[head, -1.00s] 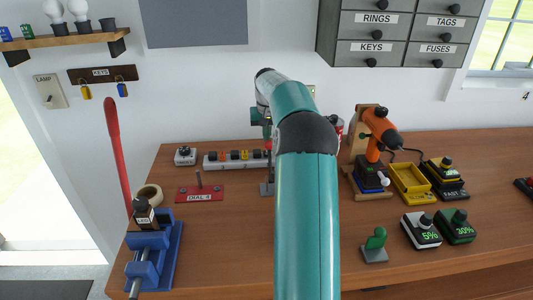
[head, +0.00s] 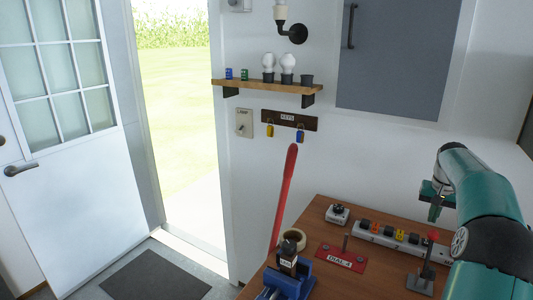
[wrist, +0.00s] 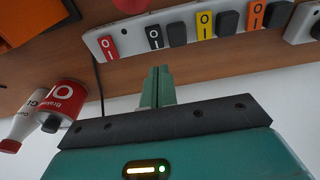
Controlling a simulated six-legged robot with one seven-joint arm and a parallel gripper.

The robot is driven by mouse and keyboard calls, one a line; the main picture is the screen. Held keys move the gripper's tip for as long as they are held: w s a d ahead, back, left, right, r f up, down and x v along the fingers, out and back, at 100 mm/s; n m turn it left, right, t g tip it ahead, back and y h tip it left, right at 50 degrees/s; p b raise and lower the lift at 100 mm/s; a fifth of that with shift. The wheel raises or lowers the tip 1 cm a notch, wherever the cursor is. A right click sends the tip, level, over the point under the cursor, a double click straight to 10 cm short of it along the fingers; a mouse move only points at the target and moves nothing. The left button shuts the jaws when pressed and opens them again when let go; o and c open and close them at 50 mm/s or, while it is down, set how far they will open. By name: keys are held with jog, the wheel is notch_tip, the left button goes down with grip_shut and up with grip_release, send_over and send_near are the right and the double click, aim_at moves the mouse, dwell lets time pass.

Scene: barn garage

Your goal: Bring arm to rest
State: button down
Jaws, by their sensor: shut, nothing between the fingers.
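My arm (head: 487,215) is teal and bends over the right part of the workbench in the head view. My gripper (head: 434,212) hangs at its end, above the bench and beside a grey stand with a red top. In the wrist view the two fingers of my gripper (wrist: 157,87) are together with nothing between them. They point toward a white power strip (wrist: 190,30) with coloured switches, which also shows in the head view (head: 404,246). Whether the fingertips touch anything is not clear.
A door (head: 75,200) stands left of an open doorway; a mat (head: 155,278) lies on the floor.

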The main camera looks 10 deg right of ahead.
jog(key=s+a+r+n+t, duration=0.15)
jog(key=a+r, duration=0.25)
jog(key=a, duration=0.5)
jog(key=s+a+r+n, duration=0.1)
jog(key=s+a+r, duration=0.15)
jog(key=a, duration=0.75)
jog(key=s+a+r+n, duration=0.15)
jog(key=a+r, duration=0.25)
jog(key=a, duration=0.5)
jog(key=s+a+f+n+t, duration=0.1)
jog(key=s+a+f+n, duration=0.1)
jog(key=s+a, duration=0.7)
jog(key=s+a+f+n+t+y, duration=0.1)
jog(key=s+a+f, duration=0.3)
jog(key=s+a, duration=0.5)
jog(key=s+n, duration=0.1)
jog(key=s, duration=0.1)
jog(key=shift+s+t, duration=0.35)
jog(key=c, duration=2.1)
grip_release()
jog(key=shift+f, duration=0.1)
